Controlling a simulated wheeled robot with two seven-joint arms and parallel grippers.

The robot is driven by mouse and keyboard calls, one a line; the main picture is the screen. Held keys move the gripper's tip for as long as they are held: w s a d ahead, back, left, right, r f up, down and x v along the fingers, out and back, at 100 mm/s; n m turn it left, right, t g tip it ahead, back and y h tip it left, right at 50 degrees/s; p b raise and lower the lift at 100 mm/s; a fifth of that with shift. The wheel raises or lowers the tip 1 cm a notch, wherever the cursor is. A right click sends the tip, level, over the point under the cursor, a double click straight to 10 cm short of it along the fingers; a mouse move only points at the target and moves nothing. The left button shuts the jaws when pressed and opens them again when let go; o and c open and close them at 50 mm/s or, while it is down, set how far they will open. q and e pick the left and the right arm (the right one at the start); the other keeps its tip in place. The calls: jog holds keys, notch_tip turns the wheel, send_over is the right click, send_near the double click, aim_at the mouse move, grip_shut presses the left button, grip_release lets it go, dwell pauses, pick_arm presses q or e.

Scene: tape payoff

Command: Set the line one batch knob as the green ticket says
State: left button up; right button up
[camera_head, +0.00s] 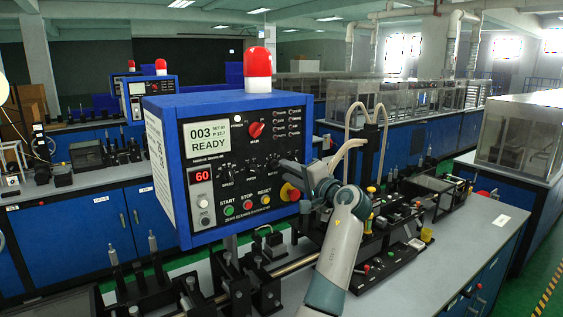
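The blue control box (222,110) fills the middle of the view, with a black front panel. Its pale display (209,137) reads 003 and READY; a red readout (201,175) shows 60. A red knob (256,130) sits right of the display. A row of black knobs lies below, with a left knob (227,174) and a right knob (272,164); their labels are too small to read surely, so I cannot tell the batch knob. I make out no green ticket.
Start (229,210), stop (248,205) and reset (265,200) buttons and a red emergency stop (290,192) line the lower panel. A red beacon (258,66) tops the box. Fixtures crowd the bench (440,262) below. Another blue box (146,90) stands behind left.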

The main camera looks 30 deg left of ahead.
aim_at(278, 166)
pick_arm(q)
jog(key=shift+p+x, duration=0.65)
jog(key=shift+x, duration=1.4)
grip_shut()
